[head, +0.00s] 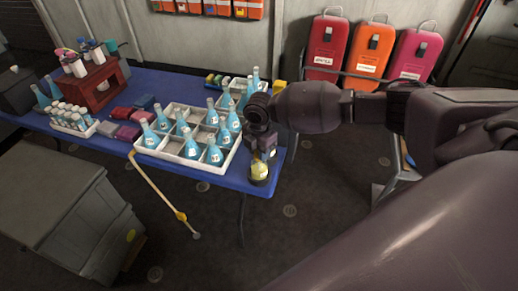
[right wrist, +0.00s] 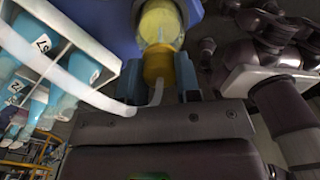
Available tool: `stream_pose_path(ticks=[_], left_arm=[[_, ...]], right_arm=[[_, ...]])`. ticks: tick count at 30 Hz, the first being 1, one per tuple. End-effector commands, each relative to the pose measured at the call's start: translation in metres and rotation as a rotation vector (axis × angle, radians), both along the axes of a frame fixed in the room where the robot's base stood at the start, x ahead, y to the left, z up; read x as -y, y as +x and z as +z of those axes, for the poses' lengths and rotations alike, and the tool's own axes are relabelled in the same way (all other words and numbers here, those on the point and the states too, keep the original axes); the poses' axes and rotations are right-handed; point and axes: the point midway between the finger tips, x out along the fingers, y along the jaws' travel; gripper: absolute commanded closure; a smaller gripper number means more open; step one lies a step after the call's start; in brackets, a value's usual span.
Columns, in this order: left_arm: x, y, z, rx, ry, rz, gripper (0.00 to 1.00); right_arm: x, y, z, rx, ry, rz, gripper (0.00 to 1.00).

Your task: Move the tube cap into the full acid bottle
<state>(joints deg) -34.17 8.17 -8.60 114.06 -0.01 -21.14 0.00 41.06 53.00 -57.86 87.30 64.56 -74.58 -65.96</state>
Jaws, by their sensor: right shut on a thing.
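The full acid bottle (head: 259,172), a flask with yellow liquid, stands at the near right corner of the blue table. It also shows in the right wrist view (right wrist: 160,22), straight beyond my fingers. My right gripper (head: 262,145) is directly above the bottle, pointing down. In the right wrist view its blue fingers (right wrist: 159,82) are shut on the yellow tube cap (right wrist: 158,64), from which a whitish tube (right wrist: 60,75) curves to the left. The cap lines up with the bottle's neck and seems to meet it; whether it is seated I cannot tell. My left gripper is not in view.
A white divided crate (head: 163,153) with several blue flasks stands close left of the bottle. Further left are small boxes (head: 127,133), a vial rack (head: 85,131) and a red-brown stand (head: 97,84). A pale rod (head: 155,187) slants down before the table (head: 210,184).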

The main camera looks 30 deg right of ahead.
Motion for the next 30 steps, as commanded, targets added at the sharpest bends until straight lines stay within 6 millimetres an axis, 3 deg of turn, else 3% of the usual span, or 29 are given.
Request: stream_pose_path(ticks=[10, 11, 16, 22, 27, 30], left_arm=[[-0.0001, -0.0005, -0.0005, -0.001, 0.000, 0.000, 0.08], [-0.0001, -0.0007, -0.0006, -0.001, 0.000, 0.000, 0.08], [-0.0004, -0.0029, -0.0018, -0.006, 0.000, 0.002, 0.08], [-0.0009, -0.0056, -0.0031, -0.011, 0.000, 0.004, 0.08], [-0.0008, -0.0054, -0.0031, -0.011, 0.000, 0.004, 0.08], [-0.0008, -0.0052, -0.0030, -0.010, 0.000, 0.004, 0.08]], right_arm=[[0.0000, 0.0002, -0.0005, 0.001, 0.000, 0.000, 0.91], [0.0000, 0.0002, -0.0005, 0.001, 0.000, 0.000, 0.66], [0.0001, 0.0002, -0.0004, 0.001, 0.000, 0.000, 0.40], [0.0001, 0.0002, -0.0004, 0.001, 0.000, 0.000, 0.39], [0.0001, 0.0002, -0.0005, 0.001, 0.000, 0.000, 0.14], [0.0001, 0.0002, -0.0004, 0.001, 0.000, 0.000, 0.14]])
